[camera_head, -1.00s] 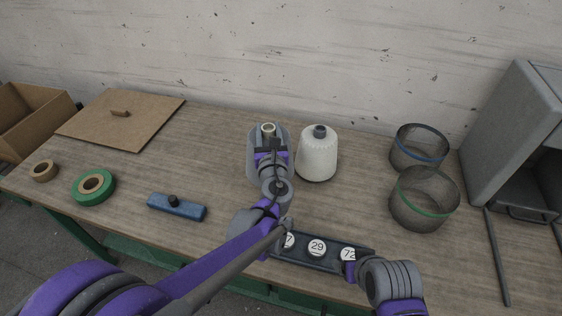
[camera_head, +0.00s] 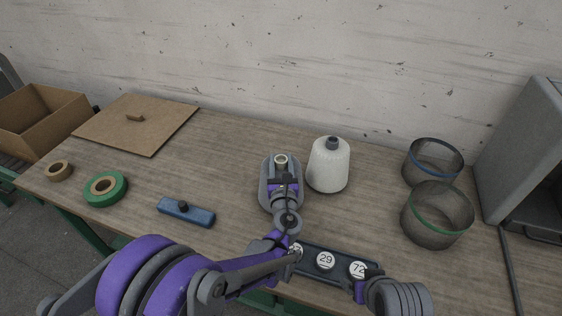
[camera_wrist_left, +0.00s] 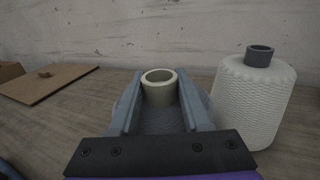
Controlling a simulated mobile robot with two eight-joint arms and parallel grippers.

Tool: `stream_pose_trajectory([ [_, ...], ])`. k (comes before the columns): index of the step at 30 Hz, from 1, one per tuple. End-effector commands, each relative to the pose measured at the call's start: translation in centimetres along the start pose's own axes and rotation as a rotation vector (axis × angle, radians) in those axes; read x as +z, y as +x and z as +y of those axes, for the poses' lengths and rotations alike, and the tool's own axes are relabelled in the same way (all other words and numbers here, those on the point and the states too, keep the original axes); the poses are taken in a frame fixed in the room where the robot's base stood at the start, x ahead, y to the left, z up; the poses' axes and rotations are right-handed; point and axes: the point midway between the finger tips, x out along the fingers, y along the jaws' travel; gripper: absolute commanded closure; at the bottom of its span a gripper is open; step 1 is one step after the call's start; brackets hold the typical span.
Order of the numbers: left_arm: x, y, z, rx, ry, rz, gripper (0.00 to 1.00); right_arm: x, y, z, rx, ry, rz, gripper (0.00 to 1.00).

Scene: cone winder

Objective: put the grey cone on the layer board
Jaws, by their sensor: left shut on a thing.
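The grey cone with a cream tube top (camera_wrist_left: 160,88) stands upright between the fingers of my left gripper (camera_head: 281,182). The gripper is shut on it; in the head view mostly the tube top shows, and the fingers hide the grey body. I cannot tell whether its base touches the table. The layer board, a flat brown sheet with a small wooden handle (camera_head: 160,117), lies at the back left of the table, clear of the gripper. My right gripper (camera_head: 362,288) is at the bottom, beside the numbered strip; its jaw opening is not clear.
A white cone (camera_head: 329,166) stands close right of my left gripper. Two mesh rings (camera_head: 437,222) and a grey cabinet (camera_head: 525,150) are at the right.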

Motion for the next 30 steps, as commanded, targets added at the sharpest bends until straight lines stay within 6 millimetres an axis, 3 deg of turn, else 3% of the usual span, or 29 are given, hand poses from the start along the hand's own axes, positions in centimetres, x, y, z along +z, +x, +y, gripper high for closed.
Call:
stream_pose_trajectory([
  [2, -0.3, 0.0, 0.0, 0.001, 0.001, 0.0, 1.0, 0.2, 0.1, 0.0, 0.0, 0.0, -0.002, 0.22],
  [3, -0.3, 0.0, 0.0, 0.0, 0.0, 0.0, 0.49, 0.2, 0.1, 0.0, 0.0, 0.0, -0.002, 0.22],
  [8, -0.3, 0.0, 0.0, 0.0, 0.0, 0.0, 0.22, 0.2, 0.1, 0.0, 0.0, 0.0, -0.002, 0.22],
  [19, 0.1, -0.3, 0.0, -0.001, 0.0, 0.0, 0.22, 0.0, 0.0, 0.0, 0.0, 0.0, 0.0, 0.22],
  [23, -0.2, -2.3, 0.0, -0.001, 0.0, 0.002, 0.22, 0.7, 0.5, 0.0, 0.0, 0.0, -0.007, 0.22],
  [30, -0.2, -7.7, 0.0, -0.002, 0.0, 0.003, 0.22, 2.0, 1.5, 0.0, 0.0, 0.0, -0.019, 0.22],
])
